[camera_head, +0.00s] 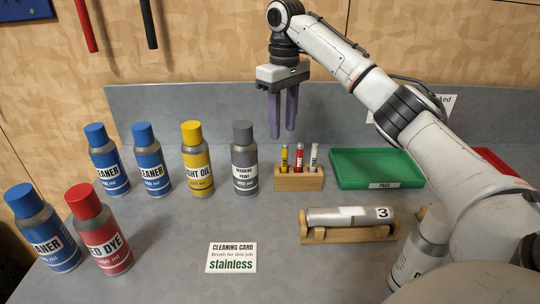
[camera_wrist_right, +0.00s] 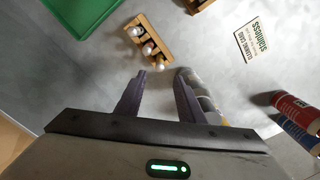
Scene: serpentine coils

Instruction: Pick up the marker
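Three markers stand upright in a small wooden holder (camera_head: 299,183): a yellow one (camera_head: 284,160), a red one (camera_head: 299,158) and a white one (camera_head: 314,158). My right gripper (camera_head: 283,133) points down with its purple fingers apart and nothing between them. In the head view its fingertips appear just above and behind the markers. In the right wrist view the holder (camera_wrist_right: 166,50) and the marker tops (camera_wrist_right: 147,48) lie just beyond the open fingertips (camera_wrist_right: 160,76). My left gripper is in neither view.
A grey can (camera_head: 244,165) stands left of the holder, beside yellow and blue cans. A green tray (camera_head: 378,154) is at the right. A numbered metal cylinder (camera_head: 330,215) rests on a wooden cradle in front. A cleaning card (camera_head: 231,258) lies on the bench.

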